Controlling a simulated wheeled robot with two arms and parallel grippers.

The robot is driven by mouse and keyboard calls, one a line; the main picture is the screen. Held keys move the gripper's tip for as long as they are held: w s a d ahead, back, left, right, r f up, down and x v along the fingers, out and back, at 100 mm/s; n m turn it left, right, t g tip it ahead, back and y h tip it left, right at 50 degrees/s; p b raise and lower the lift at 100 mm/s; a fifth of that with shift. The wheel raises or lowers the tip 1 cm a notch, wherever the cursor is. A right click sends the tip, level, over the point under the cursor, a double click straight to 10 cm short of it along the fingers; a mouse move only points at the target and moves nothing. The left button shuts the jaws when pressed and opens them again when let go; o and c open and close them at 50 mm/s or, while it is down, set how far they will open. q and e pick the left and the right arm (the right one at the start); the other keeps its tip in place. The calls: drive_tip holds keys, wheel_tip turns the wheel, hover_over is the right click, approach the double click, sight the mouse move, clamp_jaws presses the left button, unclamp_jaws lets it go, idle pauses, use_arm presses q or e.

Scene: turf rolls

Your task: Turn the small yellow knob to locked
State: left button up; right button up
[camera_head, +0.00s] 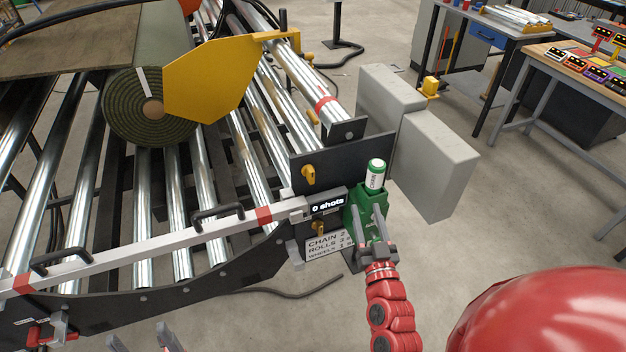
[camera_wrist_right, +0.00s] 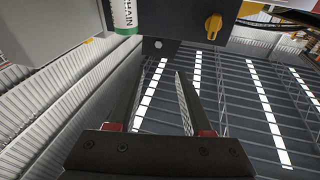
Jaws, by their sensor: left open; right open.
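Two yellow knobs show at the machine's corner in the head view: an upper one (camera_head: 308,175) on the dark plate (camera_head: 345,165), and a lower, smaller-looking one (camera_head: 318,228) beneath the "0 shots" display. I cannot read a locked mark for either. The right wrist view shows one yellow knob (camera_wrist_right: 212,25) on a dark panel, beyond the fingertips and to the right. My right gripper (camera_head: 371,218) is open and empty in front of the green holder (camera_head: 361,196), right of the lower knob. My left gripper (camera_head: 140,342) is open at the bottom edge, away from the knobs.
A white-and-green bottle (camera_head: 375,174) labelled "CHAIN" (camera_wrist_right: 124,12) stands in the holder. A sign (camera_head: 327,242) sits below the display. Grey boxes (camera_head: 436,160) stand right of the plate. A turf roll (camera_head: 125,120) lies on the rollers. A red dome (camera_head: 550,312) fills the lower right.

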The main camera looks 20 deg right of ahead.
drive_tip(key=a+f+n+g+y, duration=0.1)
drive_tip(key=a+n+y, duration=0.25)
drive_tip(key=a, duration=0.25)
drive_tip(key=y+p, duration=0.2)
drive_tip(key=p, duration=0.1)
approach(312, 178)
drive_tip(key=w, duration=0.8)
drive_tip(key=shift+w+a+r, duration=0.2)
drive_tip(key=shift+r, duration=0.15)
drive_tip(key=shift+w+f+h+p, duration=0.1)
drive_tip(key=shift+w+h+p, duration=0.25)
drive_tip(key=shift+w, duration=0.3)
drive_tip(key=shift+c, duration=0.2)
clamp_jaws()
